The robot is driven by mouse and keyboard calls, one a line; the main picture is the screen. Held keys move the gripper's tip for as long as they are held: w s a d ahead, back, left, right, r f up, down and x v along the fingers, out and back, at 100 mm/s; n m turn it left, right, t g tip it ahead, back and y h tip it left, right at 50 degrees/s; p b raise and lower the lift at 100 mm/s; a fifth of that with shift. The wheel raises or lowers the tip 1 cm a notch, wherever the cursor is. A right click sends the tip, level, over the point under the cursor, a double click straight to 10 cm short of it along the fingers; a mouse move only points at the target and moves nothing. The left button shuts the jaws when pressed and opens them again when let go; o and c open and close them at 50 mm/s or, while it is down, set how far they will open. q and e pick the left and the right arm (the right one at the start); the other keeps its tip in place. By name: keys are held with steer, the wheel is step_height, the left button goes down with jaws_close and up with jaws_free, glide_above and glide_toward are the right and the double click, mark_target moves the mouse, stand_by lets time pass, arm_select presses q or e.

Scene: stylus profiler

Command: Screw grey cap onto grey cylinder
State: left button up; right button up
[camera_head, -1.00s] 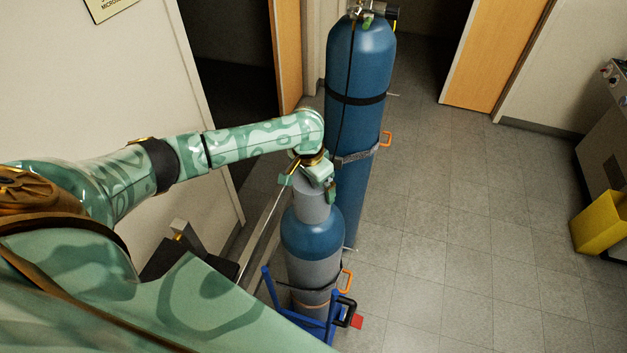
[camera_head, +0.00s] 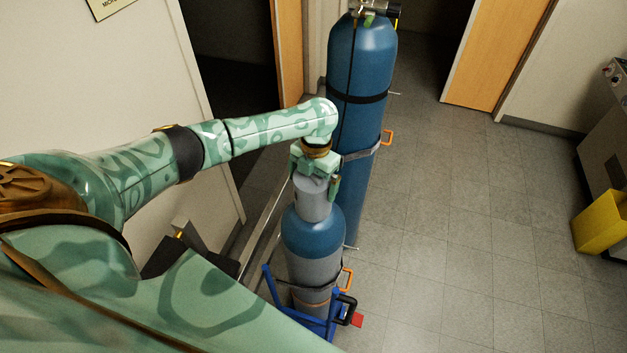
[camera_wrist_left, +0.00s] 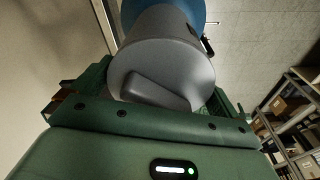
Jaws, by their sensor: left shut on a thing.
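The grey cap (camera_head: 312,203) sits upright on top of the grey cylinder (camera_head: 314,270), which has a blue shoulder. My left gripper (camera_head: 314,180) is above the cap, shut on its top from both sides. In the left wrist view the cap (camera_wrist_left: 165,60) fills the space between the fingers, with a dark slot in its side, and the blue shoulder (camera_wrist_left: 190,10) shows beyond it. The seam between cap and cylinder is too small to judge for tightness. My right gripper is not in view.
A tall blue cylinder (camera_head: 361,60) stands strapped just behind the grey one. A blue cart frame (camera_head: 300,318) surrounds the grey cylinder's lower part. A wall (camera_head: 90,90) is on the left. Tiled floor (camera_head: 450,220) is clear to the right, up to a yellow bin (camera_head: 600,222).

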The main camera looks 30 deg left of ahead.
arm_select(q)
steer(key=m, duration=0.3)
steer(key=o, duration=1.6)
steer(key=n, duration=0.6)
steer(key=shift+s, duration=0.1)
steer(key=n, duration=0.4)
steer(key=shift+d+h, duration=0.15)
steer(key=shift+h, duration=0.25)
steer(key=n, duration=0.4)
steer(key=shift+t, duration=0.3)
steer(key=n, duration=0.4)
steer(key=shift+n+h, duration=0.3)
steer(key=shift+n, duration=0.1)
steer(key=n, duration=0.2)
steer(key=n+t, duration=0.1)
steer(key=shift+w+n, duration=0.25)
steer(key=shift+n, duration=0.15)
steer(key=n, duration=0.5)
steer(key=shift+w+n+t, duration=0.1)
steer(key=shift+n+t, duration=0.2)
steer(key=shift+n, duration=0.1)
steer(key=n, duration=0.3)
steer(key=shift+n, duration=0.4)
steer(key=n+y, duration=0.1)
steer(key=n, duration=0.3)
steer(key=shift+w+n+t, duration=0.1)
steer(key=shift+n+t, duration=0.2)
steer(key=shift+s, duration=0.3)
